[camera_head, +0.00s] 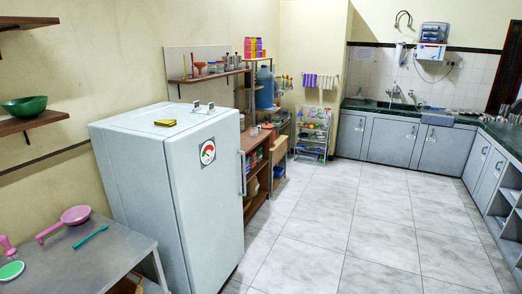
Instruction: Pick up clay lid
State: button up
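I cannot make out a clay lid for certain. A small reddish-pink item (254,130) sits on the low wooden cabinet behind the fridge; it is too small to identify. My gripper is not in view.
A white fridge (170,185) stands at left centre, a yellow sponge (166,122) on top. A grey table (85,265) with a pink pan (75,215) is front left. A blue water bottle (264,88) and a rack (313,132) stand farther back. The tiled floor (350,220) is clear.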

aim_at(266, 125)
jog(key=i, duration=3.15)
jog(key=i+j, duration=0.1)
jog(key=i, duration=1.5)
jog(key=i+z, duration=0.1)
jog(key=i, duration=1.45)
